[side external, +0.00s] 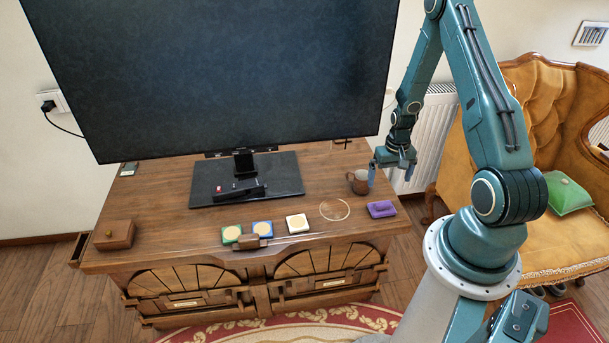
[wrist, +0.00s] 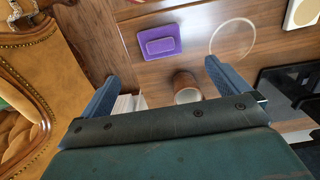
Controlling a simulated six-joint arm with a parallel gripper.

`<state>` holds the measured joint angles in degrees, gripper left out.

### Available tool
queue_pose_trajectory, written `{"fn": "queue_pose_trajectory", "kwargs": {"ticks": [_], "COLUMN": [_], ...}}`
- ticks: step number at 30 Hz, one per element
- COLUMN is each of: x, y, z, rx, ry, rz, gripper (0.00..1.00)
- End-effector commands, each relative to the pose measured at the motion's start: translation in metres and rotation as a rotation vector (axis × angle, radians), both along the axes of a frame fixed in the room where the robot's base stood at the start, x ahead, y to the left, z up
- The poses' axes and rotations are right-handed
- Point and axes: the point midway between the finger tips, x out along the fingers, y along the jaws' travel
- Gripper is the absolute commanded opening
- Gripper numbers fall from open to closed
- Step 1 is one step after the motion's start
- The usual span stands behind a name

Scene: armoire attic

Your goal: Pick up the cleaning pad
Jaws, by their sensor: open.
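The cleaning pad appears to be the purple rectangular block with a raised grip (side external: 381,209), lying flat near the right front corner of the wooden cabinet top. In the wrist view the purple pad (wrist: 159,41) lies beyond my fingertips, within the span between them. My gripper (side external: 391,172) is open and empty, above and behind the pad near the cabinet's right edge. In the wrist view both fingers of my gripper (wrist: 162,75) are spread wide and touch nothing visible.
A brown mug (side external: 359,183) stands behind and left of the pad; it shows between my fingers (wrist: 186,96). A clear round dish or ring (side external: 334,219) lies left of the pad. Several coloured tiles (side external: 297,223) and a large screen (side external: 220,75) are farther left.

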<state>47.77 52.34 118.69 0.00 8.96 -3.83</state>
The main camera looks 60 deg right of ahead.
Motion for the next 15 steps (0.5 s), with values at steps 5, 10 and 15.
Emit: {"fn": "queue_pose_trajectory", "kwargs": {"ticks": [5,10,15], "x": [0.000,-0.001,0.000], "y": [0.001,0.001,0.001], "z": [-0.021,-0.041,-0.059], "rx": [0.001,0.001,0.001], "ry": [0.001,0.001,0.001], "rz": [0.000,0.000,0.000], "gripper": [1.00,1.00,1.00]}}
